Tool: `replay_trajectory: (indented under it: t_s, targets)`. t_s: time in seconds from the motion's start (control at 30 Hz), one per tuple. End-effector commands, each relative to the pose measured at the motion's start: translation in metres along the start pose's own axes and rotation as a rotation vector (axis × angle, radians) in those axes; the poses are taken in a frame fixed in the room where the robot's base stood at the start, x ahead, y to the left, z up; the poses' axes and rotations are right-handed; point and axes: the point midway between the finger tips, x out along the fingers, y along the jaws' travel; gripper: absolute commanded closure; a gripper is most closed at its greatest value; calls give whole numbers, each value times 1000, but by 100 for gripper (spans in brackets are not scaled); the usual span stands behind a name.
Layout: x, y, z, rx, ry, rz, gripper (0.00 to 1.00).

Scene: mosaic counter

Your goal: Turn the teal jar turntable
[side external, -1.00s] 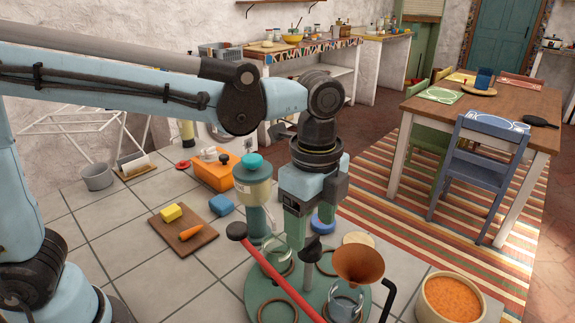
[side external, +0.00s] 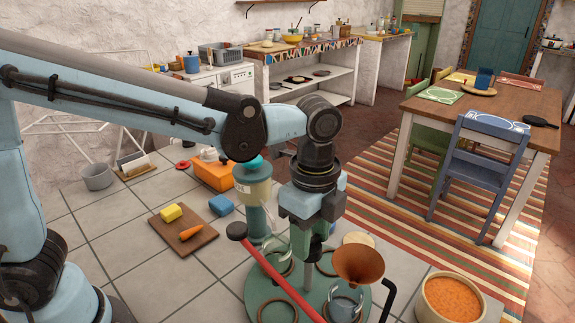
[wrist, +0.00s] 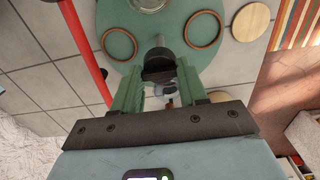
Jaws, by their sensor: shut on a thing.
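The teal jar turntable (side external: 258,290) is a round disc low in the side view, with several brown rings on it. It also shows in the wrist view (wrist: 172,22). My gripper (side external: 300,252) points down over the disc. In the wrist view a dark knob (wrist: 158,66) on a short post stands between my fingers, which are shut on it. In the side view my fingers hide the knob. A glass jar (side external: 345,303) with a metal clasp stands on the disc's right side.
A red bar (side external: 275,272) with a black end crosses in front of the disc. An orange funnel (side external: 359,264) rises at its right, beside a pot of orange food (side external: 452,298). A teal-lidded canister (side external: 254,190) stands close behind left. A board (side external: 183,231) lies farther left.

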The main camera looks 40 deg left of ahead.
Motion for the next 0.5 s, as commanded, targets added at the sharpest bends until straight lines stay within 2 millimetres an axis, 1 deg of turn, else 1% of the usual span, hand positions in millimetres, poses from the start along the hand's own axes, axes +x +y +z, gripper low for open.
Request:
replay_trajectory:
  t_s: [0.03, 0.1, 0.5]
  targets:
    - [0, 0, 0, 0, 0, 0, 92]
    - [0, 0, 0, 0, 0, 0, 100]
    - [0, 0, 0, 27, 0, 0, 100]
